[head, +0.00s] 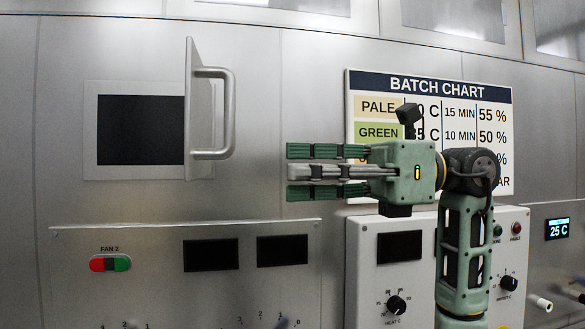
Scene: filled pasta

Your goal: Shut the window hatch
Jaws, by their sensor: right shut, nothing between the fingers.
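The window hatch (191,70) stands open, a thin metal panel swung out from the wall and seen nearly edge-on. Its curved grey bar handle (230,112) sticks out to the right. The dark window opening (140,130) in its pale frame lies to the left of the panel. My right gripper (290,172) is shut and empty. Its green fingers point left, and in the picture it is to the right of the handle and a little lower, with a gap between them. How far each is from the wall is hard to tell. My left gripper is not in view.
A batch chart (430,85) hangs behind my right gripper. Below it a white control box (360,285) with knobs juts from the wall. A metal panel (150,240) with a red and green fan switch (110,264) is below the hatch. Space between handle and gripper looks clear.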

